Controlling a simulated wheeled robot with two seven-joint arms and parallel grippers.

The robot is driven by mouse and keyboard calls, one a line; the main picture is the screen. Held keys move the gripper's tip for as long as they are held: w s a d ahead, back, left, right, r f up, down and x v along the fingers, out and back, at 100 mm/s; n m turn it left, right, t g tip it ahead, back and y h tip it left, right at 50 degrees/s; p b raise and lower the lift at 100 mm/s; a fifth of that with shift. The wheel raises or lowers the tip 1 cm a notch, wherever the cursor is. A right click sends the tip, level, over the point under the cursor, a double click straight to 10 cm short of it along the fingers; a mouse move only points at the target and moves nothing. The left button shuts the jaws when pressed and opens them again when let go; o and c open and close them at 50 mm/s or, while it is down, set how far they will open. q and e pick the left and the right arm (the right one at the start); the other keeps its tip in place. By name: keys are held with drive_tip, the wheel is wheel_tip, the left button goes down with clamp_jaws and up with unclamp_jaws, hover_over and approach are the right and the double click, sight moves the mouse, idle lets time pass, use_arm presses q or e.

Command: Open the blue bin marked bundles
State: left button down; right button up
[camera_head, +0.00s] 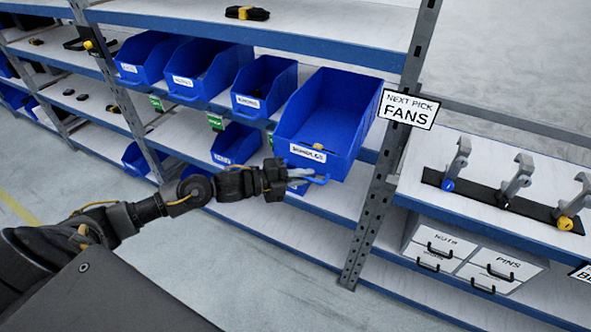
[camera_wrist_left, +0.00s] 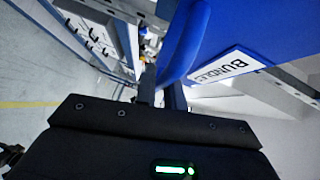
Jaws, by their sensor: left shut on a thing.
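The blue bin marked bundles (camera_head: 338,117) is on the upper blue-edged shelf in the head view. It juts out past the shelf edge, farther than the bins beside it, and a small yellowish item lies inside. Its white label (camera_wrist_left: 228,66) shows close up in the left wrist view. My left gripper (camera_head: 290,178) is shut on the blue handle (camera_head: 318,180) at the bin's lower front. The fingers partly hide the handle. My right gripper is in neither view.
Other blue bins (camera_head: 265,85) stand left of it, with more on the shelf below. A rack post (camera_head: 385,170) with a "Next pick fans" sign (camera_head: 408,109) stands close on the right. Beyond it are grey hooks (camera_head: 517,178) and labelled drawers (camera_head: 500,268). The floor in front is clear.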

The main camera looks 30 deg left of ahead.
use_arm(q)
drive_tip(key=shift+s, duration=0.1)
drive_tip(key=c, duration=1.5)
unclamp_jaws()
drive_tip(key=shift+b+v, duration=1.75)
drive_tip(key=shift+v, duration=3.65)
